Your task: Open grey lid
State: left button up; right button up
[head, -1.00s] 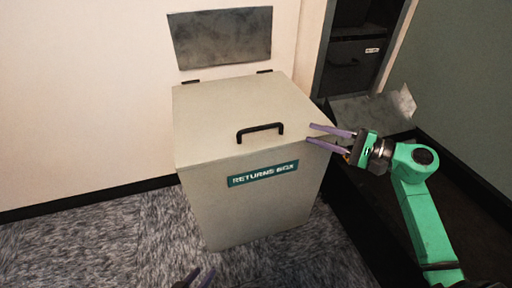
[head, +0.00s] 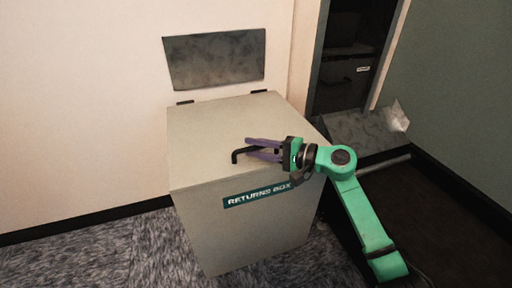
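The grey lid (head: 215,125) lies closed on top of the grey returns box (head: 235,232), with two black hinges at its back edge. A black handle (head: 236,157) sits near the lid's front edge; its right part is hidden by my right gripper. My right gripper (head: 248,147) has its two purple fingers apart, one on the far side and one on the near side of the handle as seen here. I cannot tell whether the fingers touch it. My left gripper is not in view.
A dark metal plate (head: 215,58) is on the wall behind the box. A dark cabinet (head: 345,75) with a sloped grey panel (head: 362,130) stands at the back right. Carpet (head: 150,245) is clear at the box's left.

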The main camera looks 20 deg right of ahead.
grip_shut()
dwell(1.4)
